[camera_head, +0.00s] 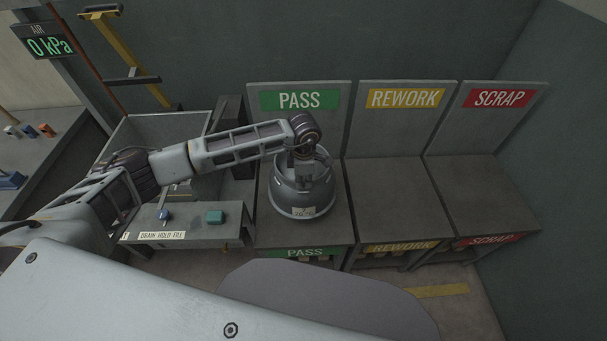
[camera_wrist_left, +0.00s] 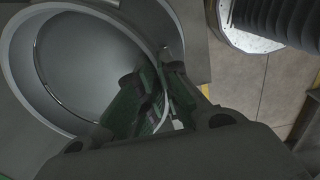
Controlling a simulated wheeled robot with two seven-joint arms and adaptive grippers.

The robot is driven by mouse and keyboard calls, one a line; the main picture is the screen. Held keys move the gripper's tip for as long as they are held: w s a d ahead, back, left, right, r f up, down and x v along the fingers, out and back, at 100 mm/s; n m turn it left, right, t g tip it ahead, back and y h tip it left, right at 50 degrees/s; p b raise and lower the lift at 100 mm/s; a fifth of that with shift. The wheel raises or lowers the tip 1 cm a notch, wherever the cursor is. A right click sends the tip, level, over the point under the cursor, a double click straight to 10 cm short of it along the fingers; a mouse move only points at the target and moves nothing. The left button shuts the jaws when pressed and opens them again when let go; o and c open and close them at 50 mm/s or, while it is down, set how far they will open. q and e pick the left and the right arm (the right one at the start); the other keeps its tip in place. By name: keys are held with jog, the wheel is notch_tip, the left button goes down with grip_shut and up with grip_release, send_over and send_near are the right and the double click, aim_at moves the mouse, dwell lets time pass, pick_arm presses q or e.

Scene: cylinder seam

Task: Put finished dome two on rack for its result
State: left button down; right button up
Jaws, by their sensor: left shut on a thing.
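The dome (camera_head: 303,190) is a grey rounded vessel with a small pale label low on its front; the writing is too small to read surely. It is upright in the PASS bay of the rack (camera_head: 328,228); I cannot tell whether its base touches the shelf. My left gripper (camera_head: 304,168) reaches it from above and is shut on its upper rim, with the fingers partly hidden by the wrist. In the left wrist view the fingers (camera_wrist_left: 162,92) pinch the right side of the round open rim (camera_wrist_left: 38,75). My right gripper is not in view.
The REWORK bay (camera_head: 395,205) and SCRAP bay (camera_head: 485,195) to the right are empty. Left of the PASS bay stands a test station with a DRAIN/HOLD/FILL panel (camera_head: 190,235), a blue knob and a green button. The air display (camera_head: 49,46) reads 0 kPa.

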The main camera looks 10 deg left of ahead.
pick_arm(q)
jog(key=shift+w+f, duration=0.1)
jog(key=shift+f, duration=0.25)
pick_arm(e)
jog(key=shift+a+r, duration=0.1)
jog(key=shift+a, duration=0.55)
pick_arm(q)
jog(key=shift+f, duration=0.1)
